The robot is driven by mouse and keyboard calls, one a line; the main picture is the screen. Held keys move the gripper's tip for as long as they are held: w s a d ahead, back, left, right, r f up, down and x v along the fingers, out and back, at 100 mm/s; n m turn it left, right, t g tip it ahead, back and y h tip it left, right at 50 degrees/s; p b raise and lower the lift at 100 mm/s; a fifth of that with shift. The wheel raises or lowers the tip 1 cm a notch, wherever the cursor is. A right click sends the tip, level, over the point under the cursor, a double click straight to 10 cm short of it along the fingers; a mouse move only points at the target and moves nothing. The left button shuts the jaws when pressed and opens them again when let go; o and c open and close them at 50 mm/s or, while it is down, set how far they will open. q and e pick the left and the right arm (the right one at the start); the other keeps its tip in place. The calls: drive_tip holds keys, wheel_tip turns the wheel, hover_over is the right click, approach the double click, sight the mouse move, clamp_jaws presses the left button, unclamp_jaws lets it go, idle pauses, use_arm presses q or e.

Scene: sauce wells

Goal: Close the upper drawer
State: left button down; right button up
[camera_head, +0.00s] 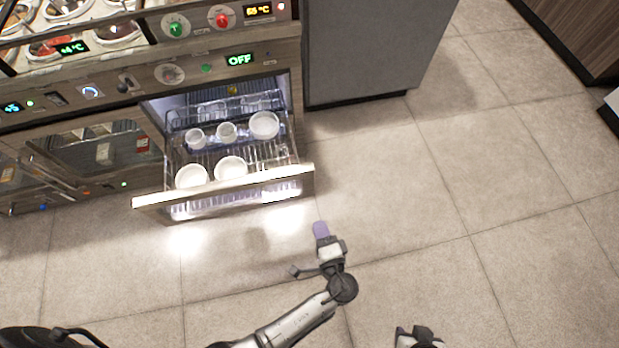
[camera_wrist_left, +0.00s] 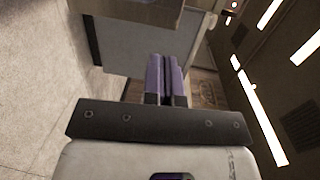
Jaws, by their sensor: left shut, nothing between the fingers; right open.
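The upper drawer (camera_head: 225,193) is pulled out from the steel counter unit in the head view. Its wire rack holds several white bowls and cups. My left gripper (camera_head: 321,230) is in front of the drawer's right end, apart from it in the picture, with its purple fingers pressed together and empty. In the left wrist view the purple fingers (camera_wrist_left: 167,77) are side by side with nothing between them. My right gripper (camera_head: 420,336) is at the bottom edge of the head view, partly cut off, well away from the drawer.
The counter above has sauce wells (camera_head: 100,30), knobs and lit displays. A glass-fronted compartment (camera_head: 100,150) is left of the drawer. A grey cabinet (camera_head: 365,45) stands to the right. The tiled floor (camera_head: 400,180) in front and to the right is clear.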

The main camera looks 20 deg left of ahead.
use_arm(q)
drive_tip(key=r+t, duration=0.2)
drive_tip(key=b, duration=0.4)
approach(311, 172)
drive_tip(key=shift+m, duration=0.3)
drive_tip(key=x, duration=0.6)
drive_tip(key=shift+w+a+f, duration=0.1)
drive_tip(key=shift+w+a, duration=0.05)
drive_tip(key=shift+w, duration=0.1)
drive_tip(key=shift+w+a, duration=0.25)
drive_tip(key=shift+w, duration=0.2)
